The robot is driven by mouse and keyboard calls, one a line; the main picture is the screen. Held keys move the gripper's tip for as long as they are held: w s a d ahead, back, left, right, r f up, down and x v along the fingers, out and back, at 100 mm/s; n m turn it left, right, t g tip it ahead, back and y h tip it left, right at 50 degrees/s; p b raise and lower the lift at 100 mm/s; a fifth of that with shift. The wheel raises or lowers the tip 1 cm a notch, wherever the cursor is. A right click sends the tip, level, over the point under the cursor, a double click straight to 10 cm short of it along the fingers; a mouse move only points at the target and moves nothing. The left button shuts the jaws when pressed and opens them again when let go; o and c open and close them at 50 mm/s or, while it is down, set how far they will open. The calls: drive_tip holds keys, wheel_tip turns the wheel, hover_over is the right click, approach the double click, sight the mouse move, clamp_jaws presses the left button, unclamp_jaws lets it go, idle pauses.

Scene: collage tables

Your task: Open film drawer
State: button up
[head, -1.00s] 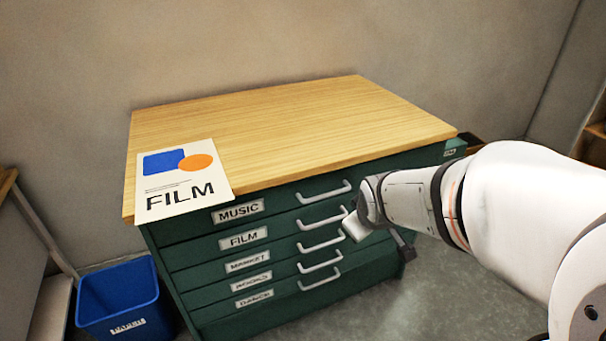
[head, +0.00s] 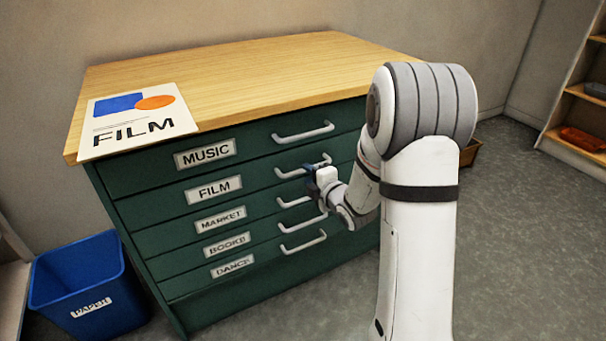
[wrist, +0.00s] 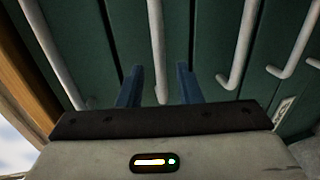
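The FILM drawer (head: 250,186) is the second from the top in a green cabinet, and its front is flush with the others. Its pale bar handle (head: 285,174) is partly covered by my gripper (head: 312,171) in the head view. In the wrist view, the two blue fingers of my gripper (wrist: 158,84) are apart. The second handle from the wooden top (wrist: 158,45) runs between them, with a gap on both sides. I cannot tell from the head view how deep the fingers reach around the handle.
The MUSIC handle (head: 303,133) is just above and the MARKET handle (head: 293,203) just below. A FILM poster (head: 135,120) lies on the wooden top (head: 260,75). A blue paper bin (head: 85,290) stands at left. A shelf (head: 575,95) stands at far right.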

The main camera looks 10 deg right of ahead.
sight(304, 171)
drive_tip(key=shift+x, duration=2.35)
clamp_jaws()
